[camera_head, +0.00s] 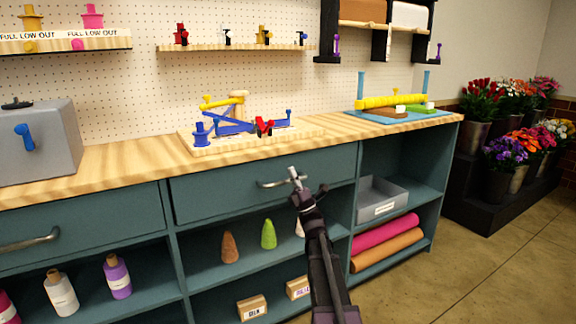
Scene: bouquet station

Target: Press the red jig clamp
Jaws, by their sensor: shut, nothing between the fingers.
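The red jig clamp (263,127) stands on the right part of a light wooden jig board (215,148) on the counter. It looks like a small red piece with a dark part; its exact position, pressed or not, is too small to tell. Blue pieces and a yellow arm share the board to its left. My gripper (294,174) is shut and empty. In the picture it appears below and right of the clamp, in front of the drawer handle, apart from the clamp.
The wooden counter (100,173) tops teal cabinets with drawers and open shelves. A grey box (40,150) stands at the left, and a blue tray (400,121) with a yellow roll is at the right. A wall shelf (235,47) hangs above. Flower buckets stand far right.

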